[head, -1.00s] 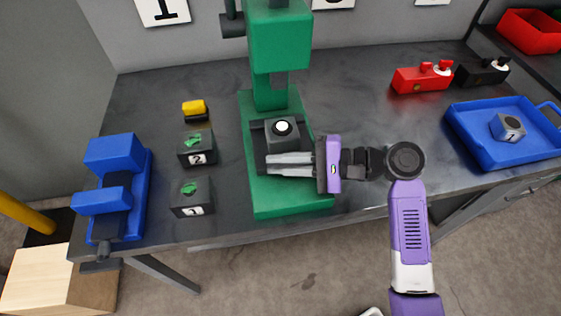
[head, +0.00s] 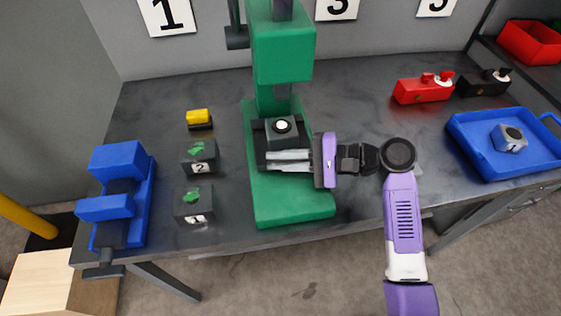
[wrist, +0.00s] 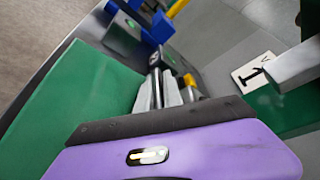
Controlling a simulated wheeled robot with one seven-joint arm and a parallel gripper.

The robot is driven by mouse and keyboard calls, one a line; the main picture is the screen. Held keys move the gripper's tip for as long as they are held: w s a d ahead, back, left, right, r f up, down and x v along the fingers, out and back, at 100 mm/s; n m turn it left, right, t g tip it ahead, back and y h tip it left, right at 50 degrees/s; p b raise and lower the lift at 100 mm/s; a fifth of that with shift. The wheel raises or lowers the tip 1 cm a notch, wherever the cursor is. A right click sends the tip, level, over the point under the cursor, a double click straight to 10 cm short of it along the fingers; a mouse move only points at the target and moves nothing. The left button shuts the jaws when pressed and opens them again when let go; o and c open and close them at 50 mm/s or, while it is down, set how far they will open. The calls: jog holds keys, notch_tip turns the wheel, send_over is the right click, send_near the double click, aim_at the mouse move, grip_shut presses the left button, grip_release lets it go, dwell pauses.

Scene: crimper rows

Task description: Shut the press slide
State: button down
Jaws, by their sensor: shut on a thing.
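The green press (head: 290,205) stands in the middle of the bench, its column rising at the back. Its dark slide (head: 259,142) lies on the green base, close in front of the column and under the press head. A grey block (head: 284,138) with a white round top sits on the slide. My gripper (head: 272,160) reaches in from the right and is shut at the slide's front edge. The part between the fingers is hidden. In the wrist view my fingers (wrist: 166,92) are close together, with the green base at left.
Two dark blocks with green tops, numbered 2 (head: 200,157) and 1 (head: 193,205), stand left of the press. A blue vise (head: 120,190) is further left, a yellow-topped piece (head: 198,117) behind. A blue tray (head: 475,155) with a grey block and a red box (head: 423,91) are right.

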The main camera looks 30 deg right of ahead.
jog(key=shift+w+d+r, duration=0.1)
jog(key=shift+w+d, duration=0.05)
jog(key=c, duration=1.6)
grip_release()
jog(key=shift+o, duration=0.6)
jog(key=shift+b+v, duration=0.45)
jog(key=shift+v, duration=3.45)
